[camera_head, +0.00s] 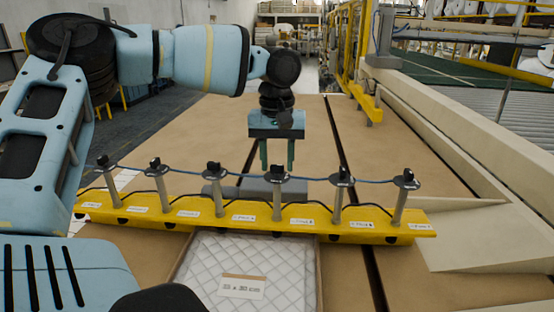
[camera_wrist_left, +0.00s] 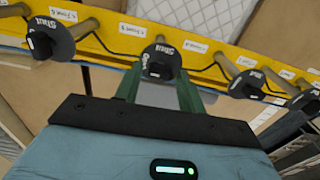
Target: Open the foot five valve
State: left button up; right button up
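A yellow bar (camera_head: 155,221) carries a row of several valves with black round knobs on grey stems. Its labels are too small to tell surely which valve is foot five. My left gripper (camera_head: 277,168) points down over the bar, fingers apart, at the valve third from the right (camera_head: 278,173). In the left wrist view this knob (camera_wrist_left: 161,62), with white lettering, shows between and just beyond the fingers of my open left gripper (camera_wrist_left: 158,84). I cannot tell if they touch it. The second valve from the right (camera_head: 342,178) stands beside it. My right gripper is not in view.
A blue hose (camera_head: 245,174) runs along the knob tops. Below the bar lies a white quilted pad (camera_head: 206,264) with a label. Brown floor panels (camera_head: 392,145) lie behind. A beige machine edge (camera_head: 450,130) bounds the right side.

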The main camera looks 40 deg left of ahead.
aim_at(277, 165)
pick_arm(q)
jog(key=shift+o, duration=0.8)
jog(key=shift+r, duration=3.85)
jog(key=shift+s+f, duration=0.1)
